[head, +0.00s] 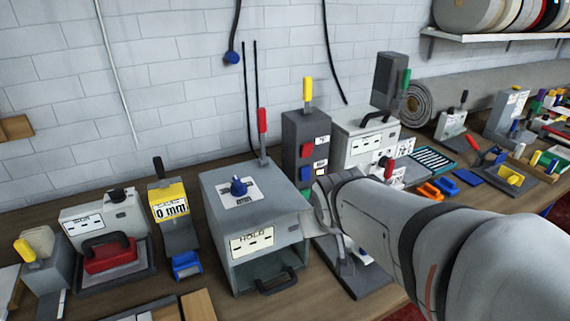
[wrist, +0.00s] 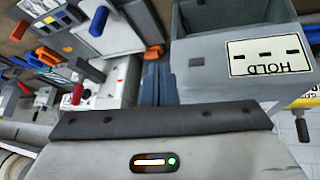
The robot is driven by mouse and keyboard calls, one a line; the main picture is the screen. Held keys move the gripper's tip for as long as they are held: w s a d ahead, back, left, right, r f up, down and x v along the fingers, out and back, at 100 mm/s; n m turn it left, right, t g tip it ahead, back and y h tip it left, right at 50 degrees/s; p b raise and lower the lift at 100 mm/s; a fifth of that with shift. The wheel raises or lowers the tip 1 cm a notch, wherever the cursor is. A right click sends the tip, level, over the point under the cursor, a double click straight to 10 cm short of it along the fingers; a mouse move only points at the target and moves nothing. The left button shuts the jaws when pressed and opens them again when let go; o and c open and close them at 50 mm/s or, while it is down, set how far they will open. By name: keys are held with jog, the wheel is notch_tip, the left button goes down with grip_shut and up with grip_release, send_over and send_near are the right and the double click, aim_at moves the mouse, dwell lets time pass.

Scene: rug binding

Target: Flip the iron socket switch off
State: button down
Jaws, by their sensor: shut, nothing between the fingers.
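A red iron (head: 110,258) with a black handle rests on a dark stand at the left in the head view. A light grey box (head: 128,218) with a label and a black knob-like part on top (head: 117,195) stands right behind it. I cannot tell whether that part is the socket switch, or its position. My gripper shows in the wrist view with its grey-blue fingers (wrist: 159,84) together and empty, beside the grey HOLD box (wrist: 215,60). In the head view my arm hides the fingers, to the right of the HOLD box (head: 215,205) and well away from the iron.
A yellow-topped gauge (head: 165,190) reading 0 mm stands between the iron and the HOLD box. A dark column (head: 318,130) with red and blue buttons and a grey machine (head: 352,125) stand behind my arm. A rolled rug (head: 480,92) lies at the back right.

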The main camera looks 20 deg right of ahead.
aim_at(306, 177)
jog(key=w+d+f+n+t+y+b, duration=0.3)
jog(key=w+d+f+t+y, duration=0.2)
jog(key=w+d+t, duration=0.4)
jog(key=shift+w+d+f+t, duration=0.15)
jog(key=shift+w+f+t, duration=0.15)
jog(key=shift+w, duration=1.45)
jog(key=p+x, duration=0.3)
jog(key=x, duration=1.1)
